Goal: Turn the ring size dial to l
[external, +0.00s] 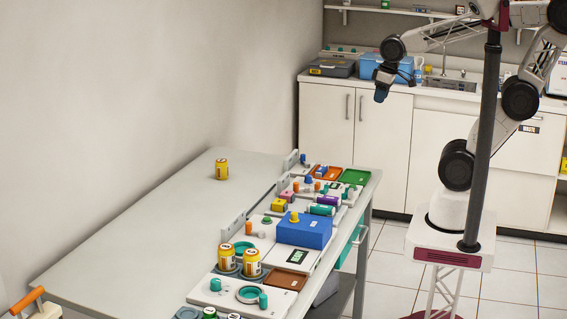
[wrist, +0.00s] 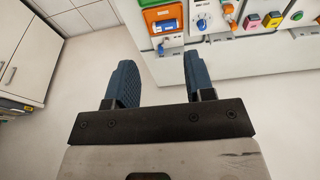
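My gripper (external: 380,96) is raised in the air, well apart from the table. In the wrist view its two blue ridged fingers (wrist: 158,62) are spread with nothing between them. A blue knob (wrist: 203,24) with marks around it sits on a white panel at the top of the wrist view. A blue knob (external: 309,180) also shows on the table's far modules in the external view. The labels are too small to read, so I cannot tell which knob is the ring size dial or its setting.
The long grey table (external: 130,225) carries several modules along its right side, with a blue box (external: 304,232) and yellow cans (external: 251,263). One yellow can (external: 221,169) stands apart. The table's left side is mostly clear. White cabinets (external: 355,140) stand behind.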

